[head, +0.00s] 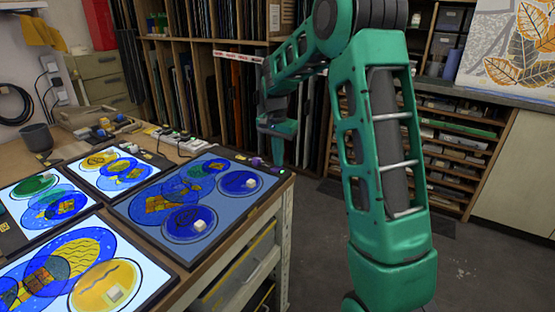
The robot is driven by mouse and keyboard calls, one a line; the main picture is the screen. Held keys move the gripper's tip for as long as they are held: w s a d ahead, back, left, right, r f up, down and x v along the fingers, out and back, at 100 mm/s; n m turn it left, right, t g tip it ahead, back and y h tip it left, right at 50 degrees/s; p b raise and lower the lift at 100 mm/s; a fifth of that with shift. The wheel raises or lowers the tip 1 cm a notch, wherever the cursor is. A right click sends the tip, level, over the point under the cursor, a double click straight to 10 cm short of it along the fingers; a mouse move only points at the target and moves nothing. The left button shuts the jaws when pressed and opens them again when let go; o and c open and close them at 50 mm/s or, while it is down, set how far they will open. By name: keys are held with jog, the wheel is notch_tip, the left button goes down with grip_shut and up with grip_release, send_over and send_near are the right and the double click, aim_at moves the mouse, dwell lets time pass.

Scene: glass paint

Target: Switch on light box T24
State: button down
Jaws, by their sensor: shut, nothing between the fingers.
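Several light boxes lie on the bench, and I cannot read T24 on any of them. The rightmost light box (137,208) has a dull blue panel, dimmer than the others, with painted round glass pieces and small pale cubes on it. My green gripper (278,150) is shut and empty, pointing down just right of that corner. Its fingertips are small and dark here, and I cannot tell whether they touch anything.
Brightly lit boxes (73,270) fill the left and front of the bench. A grey cup (37,138) and a white power strip (180,143) stand behind. Racks of glass sheets (235,95) rise at the back. The floor right of the bench (320,250) is clear.

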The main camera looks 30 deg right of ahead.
aim_at(276, 168)
jog(key=shift+s+a, duration=0.4)
jog(key=shift+a, duration=0.35)
jog(key=shift+r, duration=0.1)
notch_tip(276, 168, up, 14)
jog(key=a, duration=0.1)
jog(key=shift+s+a, duration=0.3)
jog(key=shift+w+d, duration=0.25)
jog(key=shift+d, duration=0.55)
